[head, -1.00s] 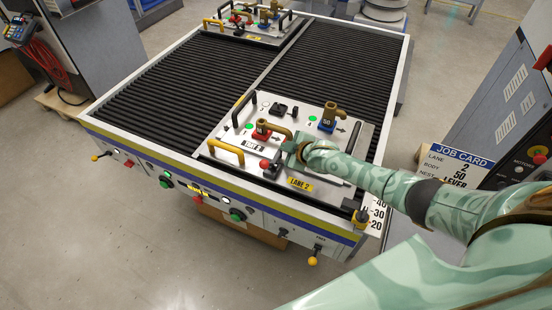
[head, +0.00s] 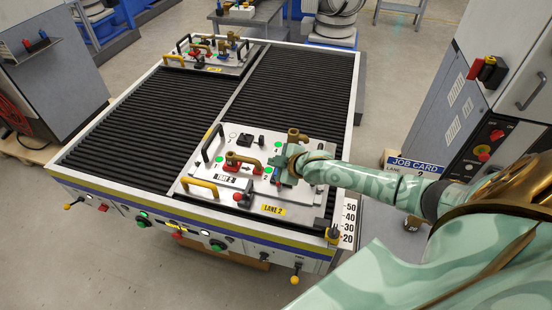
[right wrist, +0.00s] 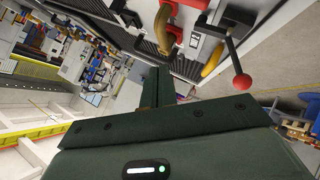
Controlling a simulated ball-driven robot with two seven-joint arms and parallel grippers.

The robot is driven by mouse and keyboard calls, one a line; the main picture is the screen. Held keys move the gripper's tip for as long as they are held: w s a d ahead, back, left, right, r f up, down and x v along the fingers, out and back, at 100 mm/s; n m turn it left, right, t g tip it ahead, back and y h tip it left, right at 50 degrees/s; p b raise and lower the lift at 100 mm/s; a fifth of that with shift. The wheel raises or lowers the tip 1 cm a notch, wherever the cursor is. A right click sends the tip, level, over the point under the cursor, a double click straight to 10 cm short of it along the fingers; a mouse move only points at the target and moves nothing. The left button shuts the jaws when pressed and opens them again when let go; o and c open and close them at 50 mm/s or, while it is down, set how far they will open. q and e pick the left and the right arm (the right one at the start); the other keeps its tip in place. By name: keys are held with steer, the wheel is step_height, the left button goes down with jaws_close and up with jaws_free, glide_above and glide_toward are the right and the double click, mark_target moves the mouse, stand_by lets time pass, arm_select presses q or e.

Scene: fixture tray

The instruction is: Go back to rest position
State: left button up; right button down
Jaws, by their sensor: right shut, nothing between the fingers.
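My right gripper (head: 285,168) is shut and empty, above the right part of the lane 2 tray (head: 215,193). Its closed fingers (right wrist: 158,88) show in the right wrist view. The tray carries a brass elbow body (head: 243,159) on a red nest at its left and a second brass body (head: 293,136) at the back right. My gripper and forearm hide part of that second body's nest. In the wrist view a red ball lever (right wrist: 242,82) and a brass piece (right wrist: 163,30) stand beyond the fingers, apart from them. My left gripper is not in view.
The tray has a yellow handle (head: 202,188) and a black handle (head: 211,141). A second loaded tray (head: 205,62) sits at the far left of the roller table. The far right rollers (head: 305,80) are clear.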

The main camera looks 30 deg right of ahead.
steer(key=shift+s+d+r, duration=0.1)
steer(key=shift+s+r, duration=0.1)
steer(key=shift+r, duration=0.05)
stand_by(0.4)
